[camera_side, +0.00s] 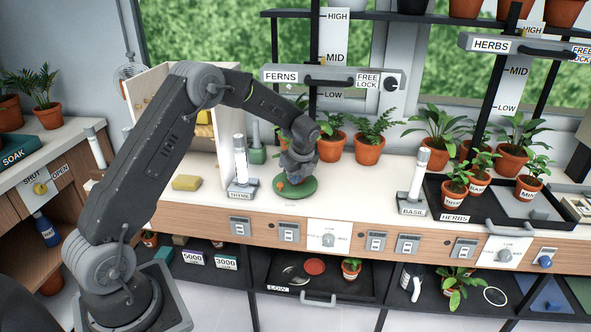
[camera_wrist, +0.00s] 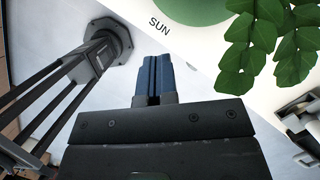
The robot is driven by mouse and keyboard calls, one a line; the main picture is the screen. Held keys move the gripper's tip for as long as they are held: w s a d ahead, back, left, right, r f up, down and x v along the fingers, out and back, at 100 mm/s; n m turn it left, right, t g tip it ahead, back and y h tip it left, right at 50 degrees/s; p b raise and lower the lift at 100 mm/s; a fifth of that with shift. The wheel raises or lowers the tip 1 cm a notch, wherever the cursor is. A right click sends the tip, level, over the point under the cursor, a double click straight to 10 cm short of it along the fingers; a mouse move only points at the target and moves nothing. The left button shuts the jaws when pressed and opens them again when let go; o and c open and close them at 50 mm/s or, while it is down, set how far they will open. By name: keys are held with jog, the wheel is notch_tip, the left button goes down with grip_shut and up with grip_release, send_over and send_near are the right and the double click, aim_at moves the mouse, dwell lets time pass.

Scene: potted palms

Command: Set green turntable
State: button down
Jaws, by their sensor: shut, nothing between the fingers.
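In the wrist view part of the green disc (camera_wrist: 190,8) shows at the top edge, beside the printed word SUN. My gripper (camera_side: 295,177) is above the turntable in the side view, hiding part of it. In the wrist view its blue fingers (camera_wrist: 153,76) are together, with nothing between them.
A post labelled THYME (camera_side: 241,165) stands close left of the turntable, and a BASIL post (camera_side: 418,180) stands farther right. Potted palms (camera_side: 369,148) stand behind, below the FERNS bar (camera_side: 335,78). The counter is clear between the turntable and the right post.

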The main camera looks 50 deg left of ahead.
aim_at(280, 186)
jog(key=x, duration=0.5)
jog(key=shift+a+f, duration=0.1)
jog(key=shift+f, duration=0.15)
jog(key=shift+a, duration=1.2)
jog(key=shift+a+f, duration=0.15)
jog(key=shift+a, duration=0.5)
jog(key=shift+s+a+m+t, duration=0.2)
jog(key=shift+a+m, duration=0.2)
jog(key=shift+m, duration=0.2)
jog(key=shift+s+a+m+t, duration=0.2)
jog(key=shift+a+m, duration=0.15)
jog(key=shift+m, duration=0.25)
jog(key=shift+s+a+m+t, duration=0.1)
jog(key=shift+a+m+t, duration=0.2)
jog(key=shift+a+m, duration=0.55)
jog(key=shift+a, duration=0.4)
jog(key=shift+s+a+f, duration=0.1)
jog(key=shift+a+f, duration=0.05)
jog(key=shift+a, duration=0.15)
